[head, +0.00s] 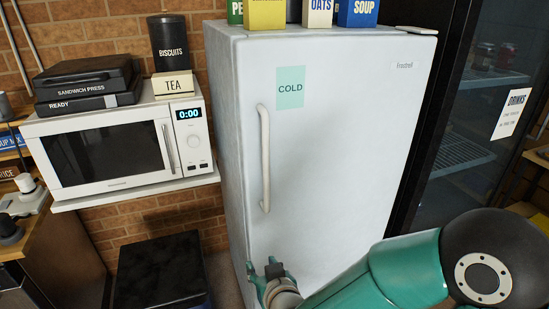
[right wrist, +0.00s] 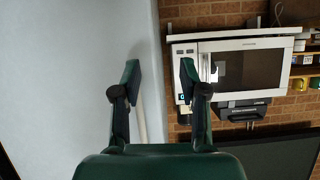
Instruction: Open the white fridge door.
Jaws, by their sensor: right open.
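The white fridge door (head: 330,130) stands shut in the head view, with a green COLD label on it. Its pale vertical bar handle (head: 264,158) is near the door's left edge. My right gripper (head: 263,267) is open and empty, just below the lower end of the handle in the head view. In the right wrist view, the open fingers (right wrist: 157,75) point ahead, with part of the handle (right wrist: 141,122) showing beside the left finger; I cannot tell whether they touch. The fridge door (right wrist: 70,80) fills the left of that view. My left gripper is not in view.
A microwave (head: 110,150) on a shelf stands left of the fridge, with a sandwich press (head: 85,77) on top. Boxes (head: 320,12) stand on the fridge. A dark drinks cooler (head: 465,120) is at the right. A black box-like thing (head: 160,270) stands low at the left.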

